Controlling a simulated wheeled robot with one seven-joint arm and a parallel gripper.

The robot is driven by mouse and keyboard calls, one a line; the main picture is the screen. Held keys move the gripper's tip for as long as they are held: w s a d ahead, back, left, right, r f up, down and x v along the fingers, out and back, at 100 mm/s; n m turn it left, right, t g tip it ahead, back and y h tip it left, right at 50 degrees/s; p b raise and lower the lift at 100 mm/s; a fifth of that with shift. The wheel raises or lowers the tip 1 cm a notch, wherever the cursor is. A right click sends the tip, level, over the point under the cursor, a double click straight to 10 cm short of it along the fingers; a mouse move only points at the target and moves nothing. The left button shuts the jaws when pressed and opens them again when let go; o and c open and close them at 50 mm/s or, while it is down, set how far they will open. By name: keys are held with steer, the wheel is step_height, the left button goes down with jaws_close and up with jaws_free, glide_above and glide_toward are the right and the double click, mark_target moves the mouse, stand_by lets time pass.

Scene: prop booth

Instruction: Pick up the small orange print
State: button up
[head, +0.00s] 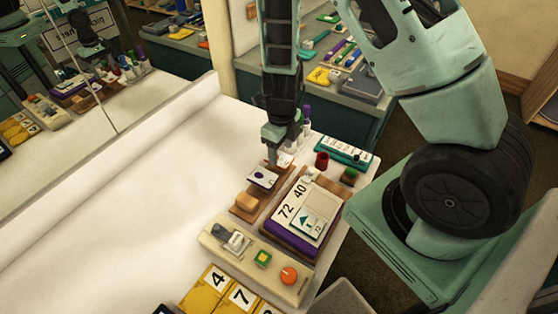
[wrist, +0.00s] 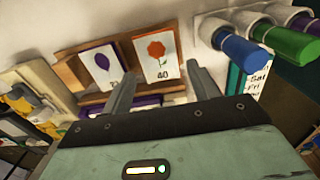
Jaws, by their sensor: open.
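The small orange print (wrist: 158,55) is a white card with an orange flower-like shape and "40" below it. It leans in a wooden rack (wrist: 66,72), right of a card with a purple shape (wrist: 100,65). In the wrist view my gripper (wrist: 160,73) is open, with its two fingers apart on either side of the print's lower part; I see no contact. In the head view my gripper (head: 277,160) points down at the rack's far end, and it mostly hides the orange print there. The purple-shape card (head: 262,178) shows just in front of it.
A purple-edged tray (head: 270,238) with number cards lies beside the rack. Nearer are a cream panel (head: 215,243) with an orange knob (head: 289,275) and yellow number cards (head: 205,291). A red cup (head: 322,160) and teal box (head: 343,149) stand right. The white table (head: 120,210) is clear leftward.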

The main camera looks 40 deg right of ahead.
mark_target(279, 160)
steer(key=shift+f, duration=1.15)
steer(key=shift+f, duration=0.25)
steer(key=c, duration=0.7)
